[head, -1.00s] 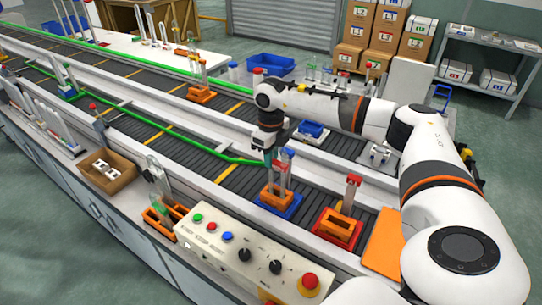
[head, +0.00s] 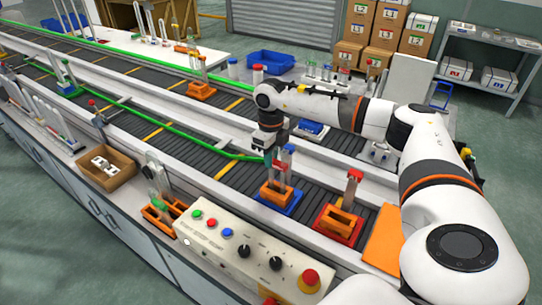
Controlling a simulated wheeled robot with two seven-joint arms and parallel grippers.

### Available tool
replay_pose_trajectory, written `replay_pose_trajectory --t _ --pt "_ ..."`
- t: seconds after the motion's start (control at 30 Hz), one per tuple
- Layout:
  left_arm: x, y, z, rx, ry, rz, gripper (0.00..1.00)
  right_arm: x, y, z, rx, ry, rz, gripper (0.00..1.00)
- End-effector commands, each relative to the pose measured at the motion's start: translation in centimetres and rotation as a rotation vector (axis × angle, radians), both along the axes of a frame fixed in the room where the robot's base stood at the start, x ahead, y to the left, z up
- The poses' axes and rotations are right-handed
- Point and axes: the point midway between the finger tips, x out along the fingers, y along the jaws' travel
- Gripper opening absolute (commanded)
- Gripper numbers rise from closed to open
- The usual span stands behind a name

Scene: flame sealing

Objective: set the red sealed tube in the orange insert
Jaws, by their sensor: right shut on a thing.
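An orange insert (head: 276,191) sits in a blue base on the near conveyor. I cannot tell whether the tube's lower end is fully seated. My left gripper is out of view.
A red base with another orange insert (head: 343,217) and its own red-capped tube (head: 355,177) stands to the right. A control panel (head: 250,250) is in front. A green rail (head: 185,141) runs along the belt. A cardboard tray (head: 120,171) is at left.

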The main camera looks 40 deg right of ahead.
Motion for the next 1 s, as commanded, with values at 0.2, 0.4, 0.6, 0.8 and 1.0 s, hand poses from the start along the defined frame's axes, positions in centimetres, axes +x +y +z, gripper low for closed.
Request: replay_pose_trajectory --t 0.2,0.4,0.6,0.8,1.0 --pt "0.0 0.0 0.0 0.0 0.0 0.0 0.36 0.0 0.0 0.0 0.0 0.0 0.0 0.3" --pt "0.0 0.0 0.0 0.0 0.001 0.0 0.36 0.0 0.0 0.0 0.0 0.0 0.0 0.44" --pt "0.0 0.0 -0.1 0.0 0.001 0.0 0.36 0.0 0.0 0.2 0.0 0.0 0.0 0.44" --pt "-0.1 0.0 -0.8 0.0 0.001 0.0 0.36 0.1 0.0 2.6 0.001 -0.005 0.0 0.44" --pt "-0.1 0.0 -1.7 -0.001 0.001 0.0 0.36 0.1 0.0 7.0 0.002 -0.006 0.001 0.44"
